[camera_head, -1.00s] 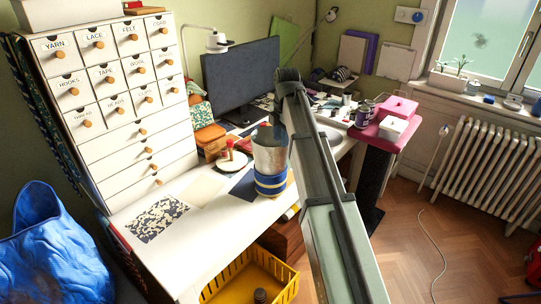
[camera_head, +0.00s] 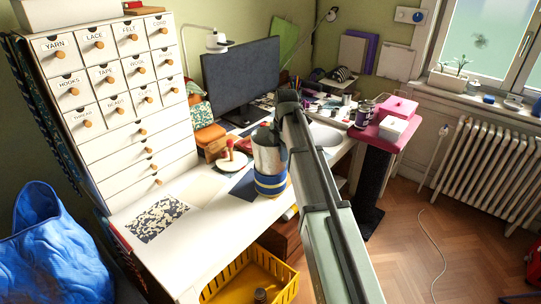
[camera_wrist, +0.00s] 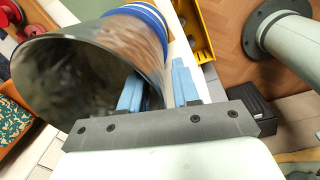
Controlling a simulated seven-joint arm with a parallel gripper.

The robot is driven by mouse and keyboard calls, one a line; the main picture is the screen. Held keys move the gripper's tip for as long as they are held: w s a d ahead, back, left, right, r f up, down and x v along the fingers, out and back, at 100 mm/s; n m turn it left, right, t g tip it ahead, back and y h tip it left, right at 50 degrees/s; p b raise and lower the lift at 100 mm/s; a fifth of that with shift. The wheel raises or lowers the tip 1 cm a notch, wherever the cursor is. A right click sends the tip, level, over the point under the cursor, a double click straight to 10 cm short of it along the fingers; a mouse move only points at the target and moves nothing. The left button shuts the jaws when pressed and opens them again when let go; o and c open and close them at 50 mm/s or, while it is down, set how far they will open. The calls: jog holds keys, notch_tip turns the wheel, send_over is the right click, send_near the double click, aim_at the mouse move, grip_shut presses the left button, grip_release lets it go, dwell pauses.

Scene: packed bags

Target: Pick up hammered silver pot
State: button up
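My gripper (camera_wrist: 158,72) is open at the pot's rim. One blue finger pad is over the inside of the mouth and the other is outside the wall. A gap shows between the pads. In the head view my arm hides most of the gripper.
A white plate with a red object (camera_head: 233,160) and an orange box (camera_head: 210,138) lie left of the pot. The monitor (camera_head: 240,75) stands behind. A yellow crate (camera_head: 270,262) is below the desk's front edge. A drawer cabinet (camera_head: 130,120) stands at left.

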grip_shut()
dwell(1.4)
